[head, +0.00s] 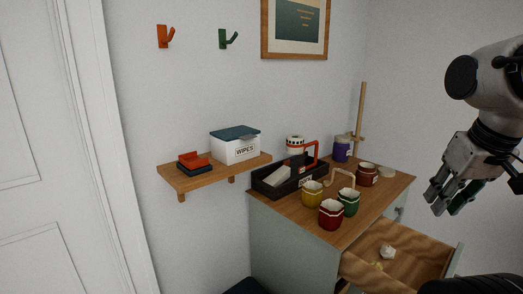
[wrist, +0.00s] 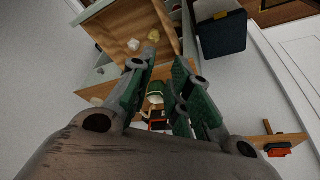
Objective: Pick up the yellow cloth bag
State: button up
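A small, crumpled yellow piece (head: 377,266) that looks like a cloth bag lies in the open drawer (head: 408,262). It also shows in the wrist view (wrist: 154,35). A crumpled white piece (head: 388,252) lies close beside it. A yellow cup-like container (head: 312,194) stands on the dresser top; I cannot tell whether it is cloth. My gripper (head: 443,203) is in the air at the right, above and apart from the drawer. Its green-padded fingers (wrist: 164,64) are spread with nothing seen held between them.
Red (head: 331,213), green (head: 348,202) and dark red (head: 367,174) containers stand on the dresser (head: 384,204), beside a black caddy (head: 272,186). A wall shelf (head: 210,177) holds a wipes box (head: 235,147). A dark bin (wrist: 222,34) stands on the floor.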

aim_at(312, 195)
jog(key=k+l+z, duration=0.1)
jog(key=l, duration=0.85)
jog(key=k+l+z, duration=0.15)
jog(key=l, duration=0.3)
